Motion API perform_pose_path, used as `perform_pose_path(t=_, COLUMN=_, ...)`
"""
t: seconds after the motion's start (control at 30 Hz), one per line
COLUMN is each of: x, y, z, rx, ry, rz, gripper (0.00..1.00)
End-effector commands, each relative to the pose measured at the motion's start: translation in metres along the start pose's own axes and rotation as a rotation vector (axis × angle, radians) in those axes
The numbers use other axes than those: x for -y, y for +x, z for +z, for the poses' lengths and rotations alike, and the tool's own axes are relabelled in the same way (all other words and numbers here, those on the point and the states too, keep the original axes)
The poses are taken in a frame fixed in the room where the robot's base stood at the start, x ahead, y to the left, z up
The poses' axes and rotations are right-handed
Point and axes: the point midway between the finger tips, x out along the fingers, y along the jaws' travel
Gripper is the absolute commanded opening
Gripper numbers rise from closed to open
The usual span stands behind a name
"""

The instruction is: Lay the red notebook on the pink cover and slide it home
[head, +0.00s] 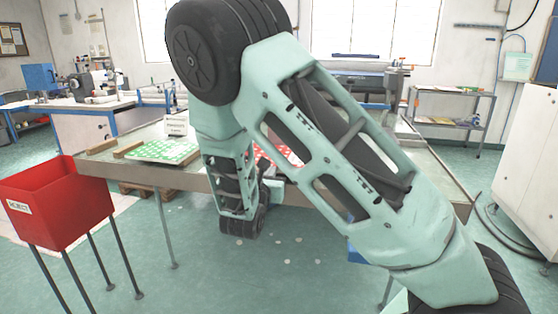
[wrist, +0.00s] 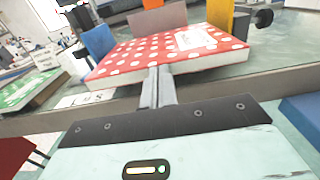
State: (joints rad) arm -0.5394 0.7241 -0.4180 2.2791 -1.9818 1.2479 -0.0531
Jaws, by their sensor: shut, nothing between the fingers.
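The red notebook (wrist: 120,60) has white dots and a pale label, and lies flat near the table's front edge in the wrist view. In the head view only parts of it (head: 276,153) show behind my arm. My gripper (wrist: 157,71) is shut and empty, its fingertips at the notebook's near edge; I cannot tell whether they touch it. I cannot make out a pink cover; a dull pinkish-brown panel (wrist: 158,19) stands upright behind the notebook.
A blue panel (wrist: 98,41) and a yellow panel (wrist: 220,13) stand upright around the notebook. A green dotted book (head: 165,151) lies on the table's left, beside wooden strips. A red bin (head: 62,215) stands on legs at the left front.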

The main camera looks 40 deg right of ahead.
Motion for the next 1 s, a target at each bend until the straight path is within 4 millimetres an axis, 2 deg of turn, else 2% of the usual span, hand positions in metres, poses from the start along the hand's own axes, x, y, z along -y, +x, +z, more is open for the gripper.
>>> perform_pose_path(t=1.0, x=0.0, y=0.025, z=0.0, rx=0.001, ry=0.001, rz=-0.002, gripper=0.0)
